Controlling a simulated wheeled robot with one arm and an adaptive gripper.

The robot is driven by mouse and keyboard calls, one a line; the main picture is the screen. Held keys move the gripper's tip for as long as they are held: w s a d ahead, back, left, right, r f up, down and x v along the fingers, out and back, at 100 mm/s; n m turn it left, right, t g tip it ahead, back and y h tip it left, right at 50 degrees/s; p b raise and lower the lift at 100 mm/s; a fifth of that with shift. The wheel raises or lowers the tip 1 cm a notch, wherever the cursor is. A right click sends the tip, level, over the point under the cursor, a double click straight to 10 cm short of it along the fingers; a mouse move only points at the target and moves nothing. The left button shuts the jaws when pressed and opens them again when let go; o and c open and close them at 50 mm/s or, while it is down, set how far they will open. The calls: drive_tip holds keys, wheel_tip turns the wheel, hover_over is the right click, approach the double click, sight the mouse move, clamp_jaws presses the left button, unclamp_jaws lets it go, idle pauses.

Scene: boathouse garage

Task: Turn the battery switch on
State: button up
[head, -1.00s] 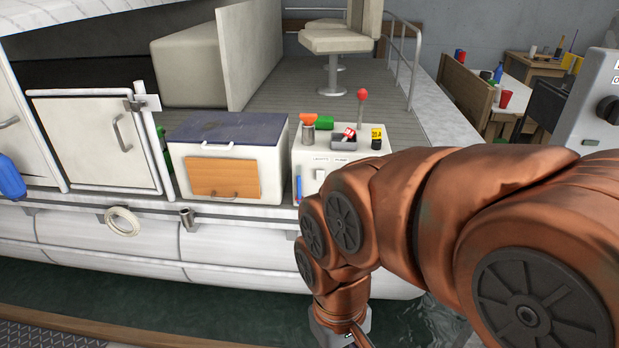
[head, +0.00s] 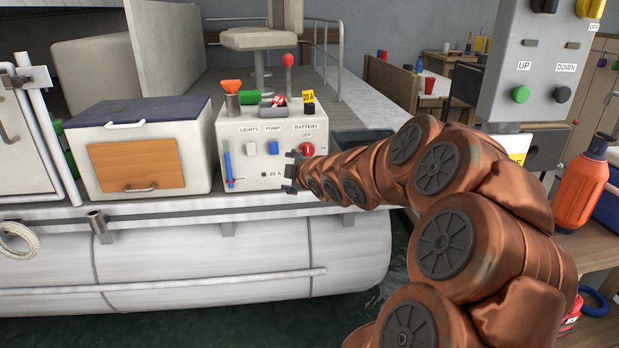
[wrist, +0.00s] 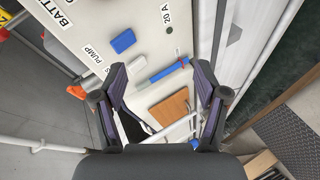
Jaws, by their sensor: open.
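The battery switch (head: 306,149) is a round red knob on the right of the white console's front panel (head: 243,170), under the labels BATTERY and OFF. My gripper (head: 291,171) is in front of the panel, just below and left of the knob in the head view. In the wrist view my gripper (wrist: 160,82) is open, with nothing between its fingers. That view shows the panel tilted, with the blue pump switch (wrist: 123,41) and part of the BATTERY label; the red knob is not visible there. Whether the gripper touches the panel, I cannot tell.
The lights switch (head: 250,149) and pump switch (head: 273,148) sit left of the knob. A blue stick (head: 228,168) is at the panel's left edge. A red-topped lever (head: 289,61) and small items stand on top. A grey control box (head: 545,70) hangs at right.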

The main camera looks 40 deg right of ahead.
sight(309, 154)
drive_tip(key=s+d+n+t+b, duration=0.3)
drive_tip(key=d+n+t+b, duration=0.15)
drive_tip(key=d, duration=0.55)
drive_tip(key=shift+h, duration=0.3)
drive_tip(key=shift+a+f+x, duration=0.1)
drive_tip(key=shift+x, duration=1.8)
drive_tip(key=shift+a+f+x, duration=0.1)
drive_tip(key=shift+a+x, duration=0.05)
drive_tip(key=shift+x, duration=1.75)
drive_tip(key=shift+w, duration=0.1)
drive_tip(key=shift+c, duration=0.3)
drive_tip(key=c, duration=1.1)
